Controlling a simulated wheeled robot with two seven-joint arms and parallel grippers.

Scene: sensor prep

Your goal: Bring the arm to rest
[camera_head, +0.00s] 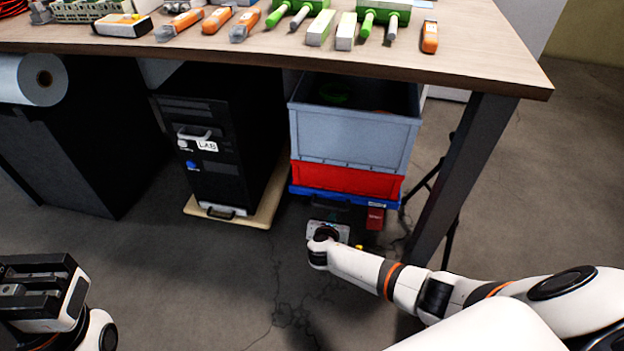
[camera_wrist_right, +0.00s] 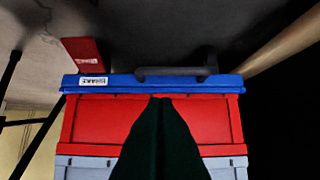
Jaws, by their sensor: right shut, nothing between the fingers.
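My right arm (camera_head: 400,280) reaches in from the right, low over the floor in front of the crate stack. Its gripper (camera_head: 330,228) is mostly hidden behind the wrist in the head view. In the right wrist view the dark fingers (camera_wrist_right: 160,105) are together and empty, in front of the red crate (camera_wrist_right: 105,118). Whether they touch it I cannot tell. My left gripper (camera_head: 40,290) is at the lower left of the head view, and its finger gap is not clear.
Under the table (camera_head: 270,50) stand a grey crate (camera_head: 350,140) on the red crate (camera_head: 345,178), with a blue base (camera_head: 330,194) below. A black computer tower (camera_head: 215,150) is left of them. A table leg (camera_head: 465,170) stands right. Open floor (camera_head: 200,270) lies in front.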

